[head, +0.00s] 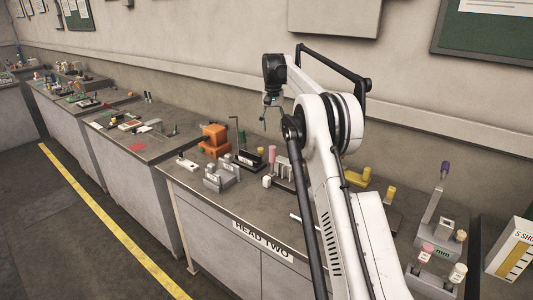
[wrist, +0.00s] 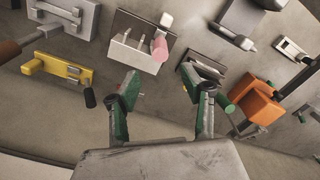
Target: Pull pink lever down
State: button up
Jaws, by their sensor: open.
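A pink lever handle (wrist: 159,47) sticks out from a grey pronged fixture block (wrist: 133,50) in the wrist view. In the head view a pink-tipped part (head: 272,153) stands beside a grey block (head: 283,168) on the bench. My gripper (wrist: 160,80) is open with nothing between its green fingers. In the wrist view the pink handle lies beyond the gap between the fingertips, apart from both. In the head view my gripper (head: 270,113) hangs above the bench, higher than the pink part.
An orange fixture (wrist: 255,102) and a dark fixture (wrist: 203,72) lie right of the pink handle in the wrist view. A yellow fixture (wrist: 55,66) with a black handle lies left. Another pink knob (head: 427,249) stands at the front right of the head view.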

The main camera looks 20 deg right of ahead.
aim_at(272, 156)
jog(key=shift+w+d+f, duration=0.15)
jog(key=shift+w+f, duration=0.1)
jog(key=shift+f, duration=0.15)
notch_tip(272, 156, down, 14)
jog(key=shift+r+p, duration=0.25)
jog(key=shift+p, duration=0.2)
grip_shut()
